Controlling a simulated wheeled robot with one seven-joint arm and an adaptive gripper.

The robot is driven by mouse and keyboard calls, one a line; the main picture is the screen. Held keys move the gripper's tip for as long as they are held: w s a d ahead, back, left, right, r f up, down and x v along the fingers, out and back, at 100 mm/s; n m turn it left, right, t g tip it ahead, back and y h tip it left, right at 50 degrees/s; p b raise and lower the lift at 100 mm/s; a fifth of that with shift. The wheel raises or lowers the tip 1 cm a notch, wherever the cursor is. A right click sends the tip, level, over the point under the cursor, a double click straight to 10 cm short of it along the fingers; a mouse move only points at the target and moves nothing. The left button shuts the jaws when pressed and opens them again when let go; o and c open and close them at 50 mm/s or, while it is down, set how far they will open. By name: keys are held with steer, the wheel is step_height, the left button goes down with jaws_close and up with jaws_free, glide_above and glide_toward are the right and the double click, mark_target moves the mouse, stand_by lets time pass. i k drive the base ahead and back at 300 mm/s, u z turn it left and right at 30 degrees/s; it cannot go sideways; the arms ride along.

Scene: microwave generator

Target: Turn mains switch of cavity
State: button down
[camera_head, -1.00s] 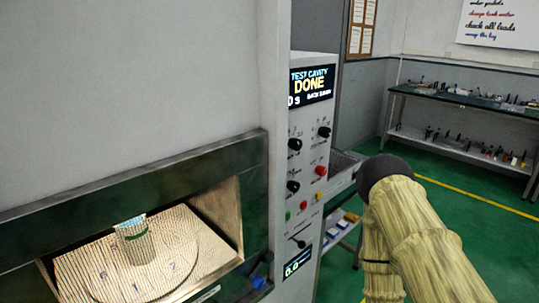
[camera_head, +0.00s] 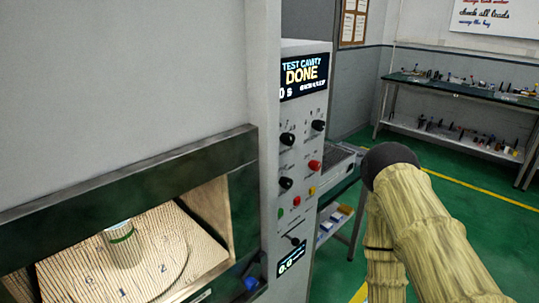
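The test cavity (camera_head: 230,190) is at the lower left, its dark-framed opening showing a lit interior. Inside, a cup-like cylinder with a green band (camera_head: 122,244) stands on a numbered round turntable (camera_head: 165,268). The control panel (camera_head: 300,150) is to its right, with a display reading "TEST CAVITY DONE" (camera_head: 304,74), several black knobs, coloured buttons and a lower black lever-like knob (camera_head: 293,239). I cannot tell which control is the mains switch. My arm, in a tan sleeve, fills the lower right, apart from the panel. My gripper is not visible.
A small shelf unit or cart (camera_head: 338,215) stands behind the panel. A workbench (camera_head: 460,90) with many small items runs along the back right wall. Green floor with a yellow line (camera_head: 475,191) is open between them.

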mark_target(315, 166)
steer(key=u, duration=0.45)
steer(key=k, duration=0.3)
steer(key=z, duration=0.55)
steer(key=i, duration=0.35)
steer(key=u, duration=0.2)
steer(key=k, duration=1.3)
steer(key=z, duration=0.6)
steer(key=i, duration=1)
steer(key=u, duration=0.5)
